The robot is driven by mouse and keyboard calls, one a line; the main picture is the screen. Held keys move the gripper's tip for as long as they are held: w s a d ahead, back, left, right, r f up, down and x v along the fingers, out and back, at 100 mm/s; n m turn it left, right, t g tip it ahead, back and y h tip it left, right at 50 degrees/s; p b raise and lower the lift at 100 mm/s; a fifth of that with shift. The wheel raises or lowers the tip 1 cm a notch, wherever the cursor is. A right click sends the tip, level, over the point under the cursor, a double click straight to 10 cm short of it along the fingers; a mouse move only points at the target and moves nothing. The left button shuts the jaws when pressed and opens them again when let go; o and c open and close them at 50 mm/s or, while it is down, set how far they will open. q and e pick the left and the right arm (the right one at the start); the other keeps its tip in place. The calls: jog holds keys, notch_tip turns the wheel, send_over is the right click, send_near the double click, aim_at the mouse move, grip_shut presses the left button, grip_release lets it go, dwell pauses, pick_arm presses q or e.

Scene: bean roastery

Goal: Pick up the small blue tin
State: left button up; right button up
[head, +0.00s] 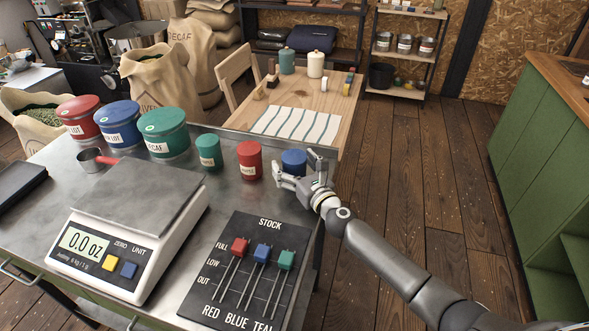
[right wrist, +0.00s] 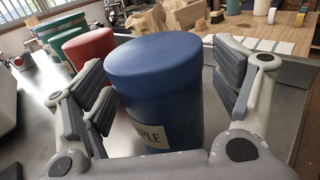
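The small blue tin (head: 293,161) stands upright at the right end of a row of tins on the metal table (head: 232,198). In the right wrist view the tin (right wrist: 156,85) fills the middle, with a pale label ending in "PLE". My right gripper (head: 301,168) is open, with its fingers on either side of the tin. In the right wrist view the right gripper (right wrist: 165,92) shows a gap between the right finger and the tin; the left finger is close to it, and I cannot tell whether it touches. My left gripper is not in view.
A small red tin (head: 250,160) and small green tin (head: 209,151) stand left of the blue one. Larger red, blue and green tins stand further left. A scale (head: 135,222), a red-handled scoop (head: 97,159) and a stock slider board (head: 251,272) occupy the table.

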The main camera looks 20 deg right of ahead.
jog(key=c, duration=0.9)
jog(key=shift+c, duration=0.6)
jog(key=shift+r, duration=0.1)
